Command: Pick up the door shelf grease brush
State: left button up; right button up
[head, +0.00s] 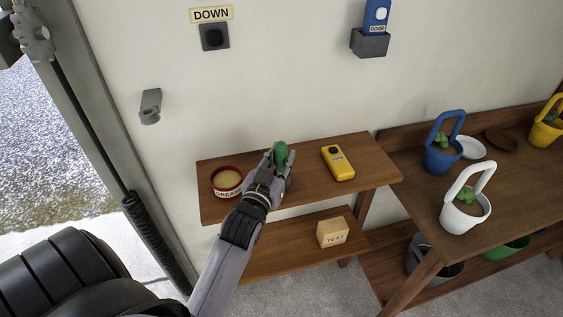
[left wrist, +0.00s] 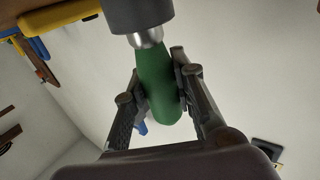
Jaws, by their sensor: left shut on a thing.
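The grease brush (head: 281,153) shows its green handle above the shelf in the head view. In the left wrist view the green handle (left wrist: 160,85) sits between the two fingers, with a silver collar and a dark grey end at the top. My left gripper (head: 278,160) is shut on the handle, over the wooden door shelf (head: 310,155). It also shows in the left wrist view (left wrist: 158,90). The brush's lower part is hidden by the gripper in the head view. My right gripper is not in view.
A red grease tin (head: 227,182) stands left of the gripper, a yellow device (head: 338,162) lies right of it. A box marked TEST (head: 332,232) sits on the lower shelf. A bench with a blue basket (head: 443,157) and a white basket (head: 465,214) stands at right.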

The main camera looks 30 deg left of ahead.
pick_arm(q)
jog(key=shift+c, duration=1.3)
grip_shut()
jog(key=shift+r, duration=0.55)
notch_tip(320, 180, up, 19)
jog(key=shift+p, duration=0.45)
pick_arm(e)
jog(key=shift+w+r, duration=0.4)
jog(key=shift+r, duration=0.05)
pick_arm(q)
jog(key=shift+f, duration=0.15)
